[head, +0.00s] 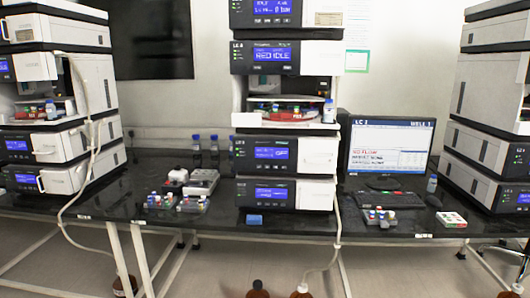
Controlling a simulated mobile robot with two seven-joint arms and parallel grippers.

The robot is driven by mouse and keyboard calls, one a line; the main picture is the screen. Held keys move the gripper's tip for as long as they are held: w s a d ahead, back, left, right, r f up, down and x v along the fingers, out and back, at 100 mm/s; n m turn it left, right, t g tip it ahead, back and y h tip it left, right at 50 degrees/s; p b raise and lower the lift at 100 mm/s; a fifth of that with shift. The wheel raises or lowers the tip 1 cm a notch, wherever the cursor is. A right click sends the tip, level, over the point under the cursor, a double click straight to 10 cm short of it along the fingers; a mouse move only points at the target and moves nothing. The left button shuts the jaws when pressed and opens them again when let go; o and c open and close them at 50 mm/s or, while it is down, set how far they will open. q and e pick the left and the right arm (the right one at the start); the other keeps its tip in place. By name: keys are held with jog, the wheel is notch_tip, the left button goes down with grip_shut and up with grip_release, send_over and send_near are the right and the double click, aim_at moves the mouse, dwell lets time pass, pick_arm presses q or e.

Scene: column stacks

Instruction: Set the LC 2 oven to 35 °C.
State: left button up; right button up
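The middle instrument stack stands on the black bench; a label that seems to read LC 2 is on its upper module (273,57), whose blue screen reads RED IDLE. Below the open sampler bay is a module (318,155) with a blue screen (272,153) that seems to read OFF; it may be the oven. Its door looks shut. A bottom module (315,194) also has a lit blue screen (271,194), too small to read. Neither of my grippers can be made out in the head view.
A monitor (390,147) and keyboard (388,200) stand right of the stack. Other stacks stand at left (85,160) and right (470,145). Vial racks (190,205) and a small blue block (254,219) lie near the bench's front edge. A white tube (338,225) hangs in front.

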pick_arm(q)
grip_shut()
dwell(1.5)
